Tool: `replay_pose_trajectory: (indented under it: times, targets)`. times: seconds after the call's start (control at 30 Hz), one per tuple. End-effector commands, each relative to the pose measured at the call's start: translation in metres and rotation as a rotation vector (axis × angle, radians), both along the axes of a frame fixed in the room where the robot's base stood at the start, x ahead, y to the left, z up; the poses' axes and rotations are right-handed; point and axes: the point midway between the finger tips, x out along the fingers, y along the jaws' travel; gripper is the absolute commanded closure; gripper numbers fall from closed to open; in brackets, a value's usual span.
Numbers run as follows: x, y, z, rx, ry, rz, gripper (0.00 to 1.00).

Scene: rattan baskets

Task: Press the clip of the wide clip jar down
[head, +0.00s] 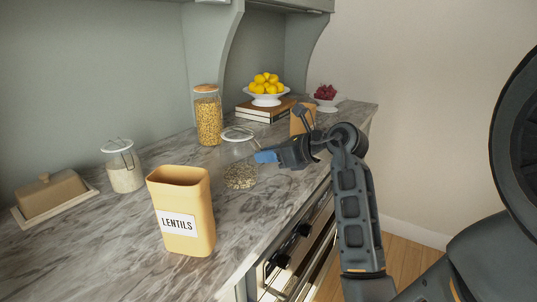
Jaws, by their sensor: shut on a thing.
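The wide clip jar (241,178) stands on the marble counter near the middle of the head view. It is clear glass with grain-like contents low inside, and a pale ring of its lid (238,133) shows at the top. My gripper (263,157) reaches in from the right, its blue fingertips at the upper right side of the jar. It is shut on a part of the jar there; the clip itself is too small and covered to make out. A second clip jar (125,173) with white contents stands farther left.
A yellow lentils canister (181,215) stands in front, left of the jar. A tall pasta jar (208,118) is behind it. A butter dish (53,195) is at far left. Lemons in a bowl on books (262,110), a wooden utensil holder (303,119) and a red-fruit bowl (327,98) stand behind.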

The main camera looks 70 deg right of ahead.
Motion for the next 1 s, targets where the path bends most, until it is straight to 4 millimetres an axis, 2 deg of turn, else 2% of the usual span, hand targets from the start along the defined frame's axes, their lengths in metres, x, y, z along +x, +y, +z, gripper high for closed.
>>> replay_pose_trajectory:
  times: [0.03,0.13,0.37,0.6,0.8,1.0]
  targets:
    - [0.000,0.000,0.000,0.000,0.000,0.000,0.91]
    - [0.000,0.000,0.000,0.000,0.000,0.000,1.00]
    - [0.001,0.000,-0.005,-0.006,-0.027,0.001,1.00]
    - [0.007,-0.001,-0.019,-0.050,-0.211,0.002,1.00]
    - [0.012,-0.002,-0.020,-0.082,-0.332,0.002,1.00]
    - [0.012,-0.003,-0.018,-0.091,-0.368,0.000,1.00]
